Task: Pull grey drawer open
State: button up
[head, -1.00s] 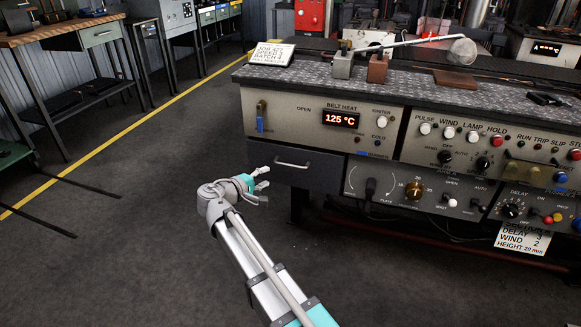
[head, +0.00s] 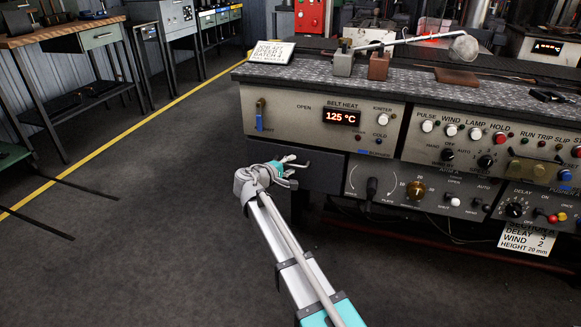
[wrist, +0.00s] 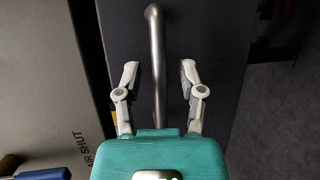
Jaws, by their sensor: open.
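The dark grey drawer (head: 325,172) sits shut in the bench front, below the panel with the belt heat display. My gripper (head: 292,172) is in front of the drawer and hides most of its handle in the head view. In the wrist view the drawer front (wrist: 215,30) fills the middle. Its metal bar handle (wrist: 155,45) runs between the two fingers of my gripper (wrist: 160,75). The fingers are open, one on each side of the bar, with gaps showing on both sides.
The control panel (head: 285,112) with a blue-handled lever (head: 260,118) is above the drawer. A knob panel (head: 385,190) is to its right. The floor (head: 150,220) left of the bench is clear. A speckled bench top (head: 300,78) holds small blocks and a sign.

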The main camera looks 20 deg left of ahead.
jog(key=shift+w, duration=0.1)
grip_shut()
dwell(0.3)
jog(key=shift+d, duration=0.1)
